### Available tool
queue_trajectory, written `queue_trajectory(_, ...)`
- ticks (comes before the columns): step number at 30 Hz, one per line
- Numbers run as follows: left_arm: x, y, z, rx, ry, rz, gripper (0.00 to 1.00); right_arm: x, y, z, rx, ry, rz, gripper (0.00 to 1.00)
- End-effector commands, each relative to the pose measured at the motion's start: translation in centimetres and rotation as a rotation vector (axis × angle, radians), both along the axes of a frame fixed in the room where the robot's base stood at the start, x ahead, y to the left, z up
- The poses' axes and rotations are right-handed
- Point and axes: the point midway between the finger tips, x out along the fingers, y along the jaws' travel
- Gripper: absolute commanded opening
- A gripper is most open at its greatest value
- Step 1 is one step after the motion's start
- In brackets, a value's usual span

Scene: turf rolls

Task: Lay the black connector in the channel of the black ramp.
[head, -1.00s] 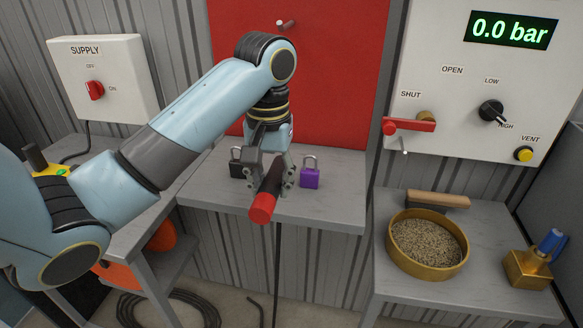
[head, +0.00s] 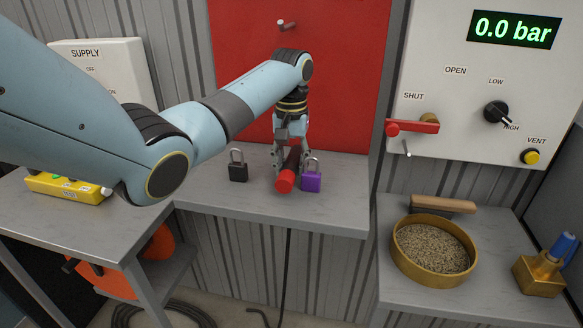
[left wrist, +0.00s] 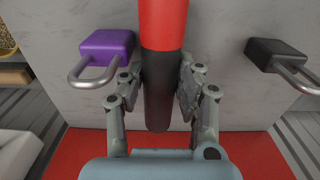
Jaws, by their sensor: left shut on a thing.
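I see neither a black connector nor a black ramp with a channel in these views. My left gripper (head: 291,160) is over the middle grey shelf, shut on a red and black cylinder (head: 285,181). In the left wrist view the fingers (left wrist: 172,84) close on the black part of the cylinder (left wrist: 163,25), and its red part sticks out beyond them. In the head view the red end points toward me. The cylinder is low, at or just above the shelf; I cannot tell whether it touches. My right gripper is not in view.
A black padlock (head: 238,172) stands left of the gripper and a purple padlock (head: 311,181) close on its right. The middle shelf's (head: 225,206) front is clear. On the right shelf are a gold bowl of grit (head: 432,275), a brush (head: 440,205) and a brass block (head: 538,279).

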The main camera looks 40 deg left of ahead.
Motion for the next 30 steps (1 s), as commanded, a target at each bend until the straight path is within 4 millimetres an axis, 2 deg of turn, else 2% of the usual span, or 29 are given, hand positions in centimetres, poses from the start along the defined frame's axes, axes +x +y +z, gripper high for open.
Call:
queue_trajectory(4, 0.3, 0.1, -1.3, 0.0, 0.0, 0.001, 0.0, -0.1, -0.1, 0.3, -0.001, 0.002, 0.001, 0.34)
queue_trajectory(14, 0.3, 0.2, -1.7, 0.0, -0.001, 0.0, 0.0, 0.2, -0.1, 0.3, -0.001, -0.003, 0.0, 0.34)
queue_trajectory(15, 0.3, 0.2, -1.8, 0.0, -0.001, 0.0, 0.34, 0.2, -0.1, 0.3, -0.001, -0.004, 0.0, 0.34)
queue_trajectory(20, 0.3, 0.2, -1.8, 0.0, -0.001, 0.0, 0.55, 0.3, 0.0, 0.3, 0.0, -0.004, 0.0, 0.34)
queue_trajectory(30, 0.3, 0.2, -1.3, 0.0, -0.001, 0.0, 0.56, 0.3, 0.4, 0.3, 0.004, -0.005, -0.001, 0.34)
